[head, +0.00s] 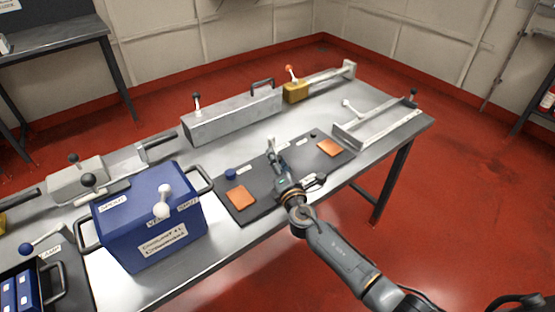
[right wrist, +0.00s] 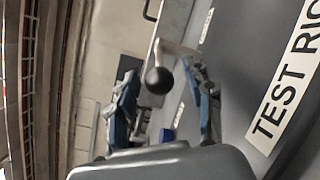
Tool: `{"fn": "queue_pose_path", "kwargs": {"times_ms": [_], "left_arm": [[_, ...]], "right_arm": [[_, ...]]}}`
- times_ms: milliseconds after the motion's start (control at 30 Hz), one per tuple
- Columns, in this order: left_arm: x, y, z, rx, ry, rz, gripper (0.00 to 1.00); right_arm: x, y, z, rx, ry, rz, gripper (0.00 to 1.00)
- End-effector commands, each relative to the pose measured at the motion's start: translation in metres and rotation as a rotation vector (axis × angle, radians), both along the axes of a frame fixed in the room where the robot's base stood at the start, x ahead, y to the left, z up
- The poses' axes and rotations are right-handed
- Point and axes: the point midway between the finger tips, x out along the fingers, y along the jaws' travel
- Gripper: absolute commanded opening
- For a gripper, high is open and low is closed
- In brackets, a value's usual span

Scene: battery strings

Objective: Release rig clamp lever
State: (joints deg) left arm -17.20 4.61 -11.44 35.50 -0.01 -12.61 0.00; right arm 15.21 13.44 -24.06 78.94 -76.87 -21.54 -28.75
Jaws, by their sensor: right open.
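My right gripper (head: 273,147) is over the dark mat (head: 250,208) on the steel table. In the right wrist view its two blue-grey fingers (right wrist: 160,75) stand apart. A lever with a black ball knob (right wrist: 158,80) and a pale arm shows between them; I cannot tell whether either finger touches it. A white "TEST RIG" label (right wrist: 290,85) lies on the dark surface to the right of the fingers. The lever is hard to single out in the head view, where my gripper and wrist cover part of the mat. My left gripper is out of view.
The mat bears two orange pads (head: 240,198) and a blue knob (head: 231,174). A blue box (head: 150,225) stands to the left. A long grey box (head: 235,115), a yellow block (head: 297,92) and a metal tray (head: 375,130) stand behind and to the right.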

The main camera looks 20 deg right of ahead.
Motion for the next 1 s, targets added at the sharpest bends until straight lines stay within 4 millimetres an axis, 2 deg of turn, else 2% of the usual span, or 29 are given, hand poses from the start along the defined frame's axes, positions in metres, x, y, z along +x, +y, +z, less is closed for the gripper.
{"fn": "queue_pose_path", "kwargs": {"times_ms": [367, 600, 633, 1000], "left_arm": [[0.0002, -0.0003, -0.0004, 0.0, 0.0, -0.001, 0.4], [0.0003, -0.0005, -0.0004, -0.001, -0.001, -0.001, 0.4], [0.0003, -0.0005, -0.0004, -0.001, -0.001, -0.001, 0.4], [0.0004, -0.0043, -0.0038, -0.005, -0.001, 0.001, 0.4]], "right_arm": [[0.006, -0.0001, 0.0001, 0.0, 0.0, 0.0, 0.51], [0.0058, -0.0002, 0.0001, 0.0, 0.0, 0.0, 0.03], [0.0057, -0.0003, 0.0001, 0.0, 0.0, 0.0, 0.0], [0.0084, -0.0004, -0.0016, 0.001, 0.001, -0.018, 0.0]]}}
